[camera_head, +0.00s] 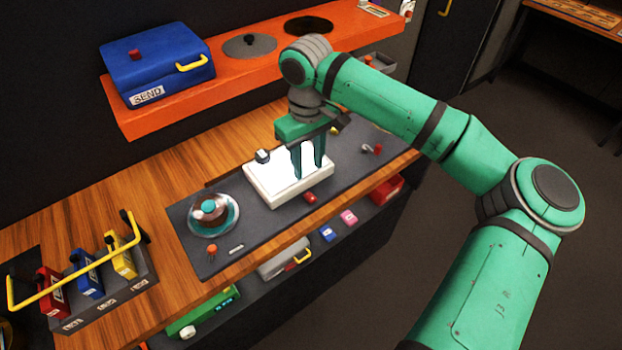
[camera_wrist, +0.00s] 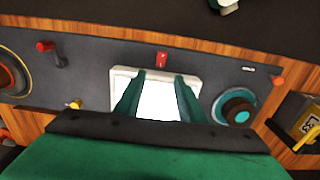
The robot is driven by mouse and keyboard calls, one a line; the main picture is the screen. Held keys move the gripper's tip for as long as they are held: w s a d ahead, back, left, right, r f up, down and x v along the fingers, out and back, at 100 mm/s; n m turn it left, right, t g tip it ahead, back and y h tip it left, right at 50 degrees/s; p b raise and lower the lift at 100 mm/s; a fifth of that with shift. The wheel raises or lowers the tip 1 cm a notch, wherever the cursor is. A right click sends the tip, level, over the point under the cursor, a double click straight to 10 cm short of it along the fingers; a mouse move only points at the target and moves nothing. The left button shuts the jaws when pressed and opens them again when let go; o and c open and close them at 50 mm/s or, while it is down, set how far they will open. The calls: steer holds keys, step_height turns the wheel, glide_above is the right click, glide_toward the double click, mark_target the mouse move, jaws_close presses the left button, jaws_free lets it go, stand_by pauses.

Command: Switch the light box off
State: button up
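The light box (camera_head: 273,191) is a white box on the dark panel, and its top glows bright white. It also shows in the wrist view (camera_wrist: 120,78), below the red switch. A small red switch (camera_head: 310,197) sits on the panel at the box's front edge and shows at the top middle of the wrist view (camera_wrist: 161,58). My gripper (camera_head: 307,166) points down over the box with its two green fingers apart and nothing between them. In the wrist view the fingertips (camera_wrist: 160,79) lie over the lit top, short of the switch. Whether they touch the box is unclear.
A round trackball unit (camera_head: 212,214) and an orange knob (camera_head: 211,250) are left of the box. A small lever (camera_head: 372,149) stands to the right. An orange shelf (camera_head: 290,62) with a blue SEND box (camera_head: 157,75) rises behind. A yellow-barred rack (camera_head: 108,290) is far left.

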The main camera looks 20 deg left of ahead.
mark_target(309, 195)
step_height(309, 195, down, 10)
steer(key=shift+s+d+f, duration=0.1)
steer(key=shift+s, duration=0.05)
stand_by(0.3)
jaws_close()
